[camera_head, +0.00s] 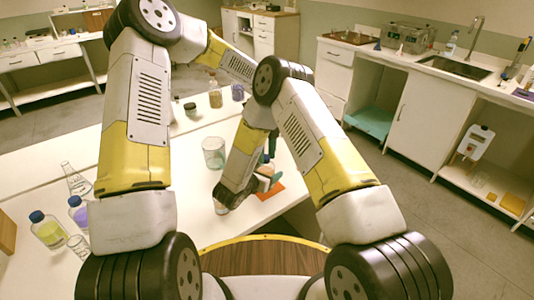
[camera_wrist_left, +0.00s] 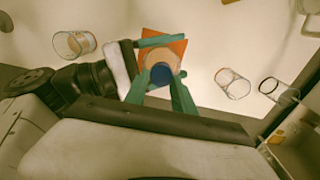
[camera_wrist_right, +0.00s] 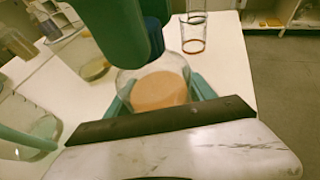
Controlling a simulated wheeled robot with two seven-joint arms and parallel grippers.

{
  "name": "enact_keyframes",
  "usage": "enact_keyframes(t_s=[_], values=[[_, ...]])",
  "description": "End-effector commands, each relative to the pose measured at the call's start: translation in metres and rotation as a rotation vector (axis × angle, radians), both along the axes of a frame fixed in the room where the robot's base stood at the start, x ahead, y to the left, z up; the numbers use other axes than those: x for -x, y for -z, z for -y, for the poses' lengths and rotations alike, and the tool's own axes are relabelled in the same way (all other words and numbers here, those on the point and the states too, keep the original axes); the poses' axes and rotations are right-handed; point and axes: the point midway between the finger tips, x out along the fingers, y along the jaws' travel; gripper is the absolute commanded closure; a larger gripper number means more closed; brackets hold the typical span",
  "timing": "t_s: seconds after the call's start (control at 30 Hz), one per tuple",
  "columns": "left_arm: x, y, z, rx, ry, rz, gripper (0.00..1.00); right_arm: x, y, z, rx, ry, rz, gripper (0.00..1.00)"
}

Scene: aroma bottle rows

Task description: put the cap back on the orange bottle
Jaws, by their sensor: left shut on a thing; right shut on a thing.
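The orange bottle (camera_wrist_right: 160,90) is clear glass with orange-tan liquid. My right gripper (camera_wrist_right: 160,84) is shut around its body; in the head view the bottle (camera_head: 265,171) is partly hidden. My left gripper (camera_wrist_left: 160,76) is shut on the blue cap (camera_wrist_left: 162,73). In the left wrist view the cap covers part of the bottle's top. In the right wrist view the cap (camera_wrist_right: 154,36) is just above the bottle, between the large green fingers. The neck is hidden, so I cannot tell whether cap and neck touch. An orange mat (camera_head: 270,191) lies beneath.
An empty glass (camera_head: 221,206) stands near the table's front edge, and a larger beaker (camera_head: 213,155) behind. At the left are a yellow bottle (camera_head: 48,232), a purple bottle (camera_head: 79,214) and a flask (camera_head: 75,180). The table's right edge is close to the mat.

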Motion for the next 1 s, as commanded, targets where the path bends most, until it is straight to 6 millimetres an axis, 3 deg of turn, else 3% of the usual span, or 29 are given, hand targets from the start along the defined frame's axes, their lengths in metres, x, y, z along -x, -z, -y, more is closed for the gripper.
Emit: enact_keyframes(t_s=[0.03, 0.17, 0.2, 0.3, 0.67, 1.0], values=[[-0.001, 0.001, -0.004, -0.005, 0.067, -0.001, 1.0, 0.001, 0.001, 0.002, 0.0, 0.004, -0.003, 1.0], [-0.001, 0.0, -0.004, -0.006, 0.064, -0.001, 1.0, 0.0, 0.001, 0.002, 0.001, 0.005, -0.003, 1.0], [-0.001, 0.0, -0.004, -0.006, 0.063, -0.001, 0.67, 0.0, 0.001, 0.003, 0.001, 0.005, -0.003, 1.0], [0.0, 0.001, -0.004, -0.006, 0.062, -0.001, 0.48, 0.0, 0.001, 0.003, 0.001, 0.006, -0.002, 1.0], [0.0, -0.002, -0.002, -0.004, 0.062, 0.0, 0.47, 0.0, 0.001, 0.002, 0.002, 0.004, -0.002, 1.0], [-0.001, -0.041, -0.002, -0.003, 0.06, 0.001, 0.47, 0.0, 0.001, 0.002, 0.002, 0.003, -0.002, 1.0]])
